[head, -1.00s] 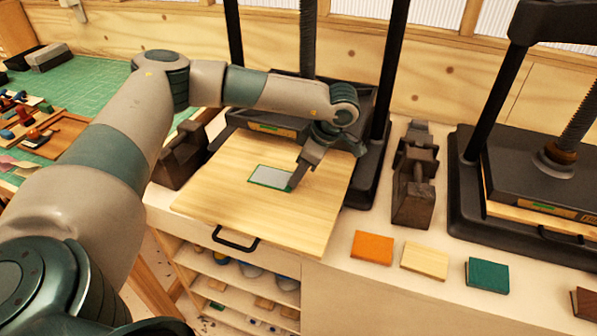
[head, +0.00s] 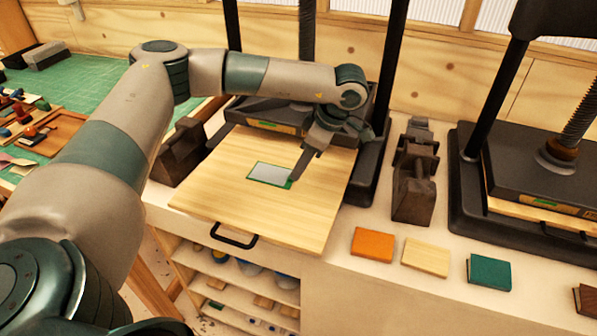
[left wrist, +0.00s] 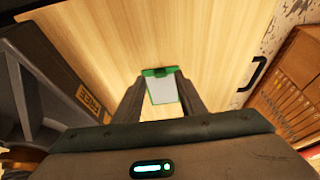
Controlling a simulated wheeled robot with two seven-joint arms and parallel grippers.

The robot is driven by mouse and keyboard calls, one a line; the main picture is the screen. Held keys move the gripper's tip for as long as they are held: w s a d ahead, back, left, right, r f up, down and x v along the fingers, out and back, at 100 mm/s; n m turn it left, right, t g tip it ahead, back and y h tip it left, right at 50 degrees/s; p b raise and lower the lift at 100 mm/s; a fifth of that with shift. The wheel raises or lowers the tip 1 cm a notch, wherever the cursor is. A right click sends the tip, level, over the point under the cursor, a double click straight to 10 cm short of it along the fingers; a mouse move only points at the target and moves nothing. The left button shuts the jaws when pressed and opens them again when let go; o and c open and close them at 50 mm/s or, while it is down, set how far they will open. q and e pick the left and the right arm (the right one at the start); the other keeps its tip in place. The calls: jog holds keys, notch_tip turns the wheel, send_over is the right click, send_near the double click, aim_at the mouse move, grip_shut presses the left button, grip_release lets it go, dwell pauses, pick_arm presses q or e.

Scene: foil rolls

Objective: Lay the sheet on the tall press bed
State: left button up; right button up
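The sheet (head: 270,173) is a small pale grey rectangle with a green border. It lies flat, as far as I can see, on the pale wooden bed (head: 225,196) of the tall press, around the middle. My left gripper (head: 295,179) points down at the sheet's right end. In the left wrist view the sheet (left wrist: 163,90) shows between the two separated fingers (left wrist: 160,80), with a green strip at its far end. The fingers look open; whether they touch the sheet is unclear. My right gripper is out of view.
Dark metal weights (head: 414,180) stand right of the bed, with another (head: 180,153) at its left. Orange (head: 372,244), pale (head: 425,257) and green (head: 489,272) blocks lie along the front. A second black press (head: 540,170) stands at right. The bed's front is clear.

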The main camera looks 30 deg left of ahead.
pick_arm(q)
jog(key=b+v, duration=0.3)
jog(key=v, duration=0.5)
jog(key=shift+d+r, duration=0.2)
jog(key=shift+r, duration=0.2)
